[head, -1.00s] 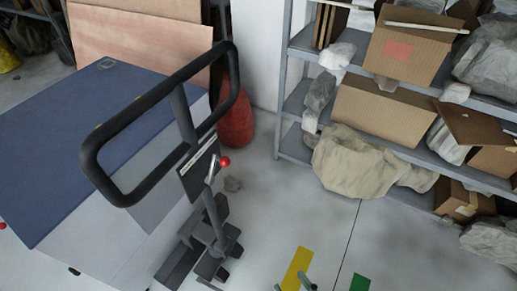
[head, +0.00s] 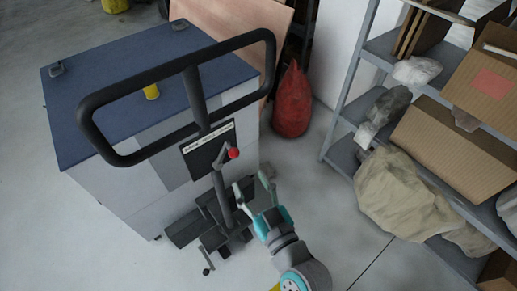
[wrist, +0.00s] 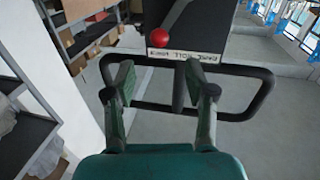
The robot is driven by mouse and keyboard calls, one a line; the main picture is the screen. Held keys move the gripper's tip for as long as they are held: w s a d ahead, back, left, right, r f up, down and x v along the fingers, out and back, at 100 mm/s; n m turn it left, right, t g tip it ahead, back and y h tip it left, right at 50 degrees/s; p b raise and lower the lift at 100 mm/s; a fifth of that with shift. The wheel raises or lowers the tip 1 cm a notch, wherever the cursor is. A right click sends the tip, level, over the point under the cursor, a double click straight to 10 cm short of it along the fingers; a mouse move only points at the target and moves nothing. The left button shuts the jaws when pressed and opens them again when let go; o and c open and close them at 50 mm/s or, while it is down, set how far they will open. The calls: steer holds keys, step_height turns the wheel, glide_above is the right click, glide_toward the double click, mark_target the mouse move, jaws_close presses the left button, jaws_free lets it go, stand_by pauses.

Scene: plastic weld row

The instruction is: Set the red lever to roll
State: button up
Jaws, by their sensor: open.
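The red lever is a metal arm with a red ball knob (head: 233,153) on a dark plate (head: 208,150) under the black loop handle (head: 180,70) of a cart. A white label strip (wrist: 183,55) runs along the plate's edge; in the wrist view it appears upside down and seems to read "park", "roll" and another word. The knob (wrist: 159,38) is near the label end opposite "park". My gripper (head: 252,185) is open and empty, just below and right of the knob. In the wrist view its fingers (wrist: 160,85) are apart, with the knob beyond them.
A blue-topped cabinet (head: 130,75) stands behind the cart, with a yellow object (head: 151,92) on top. A red sack (head: 292,105) stands behind my gripper. A shelf (head: 345,150) with boxes and wrapped bundles is at the right. Open floor lies between.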

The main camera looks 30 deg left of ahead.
mark_target(236, 156)
steer(key=x, duration=1.1)
steer(key=shift+d+r, duration=0.1)
steer(key=shift+c, duration=0.2)
jaws_close()
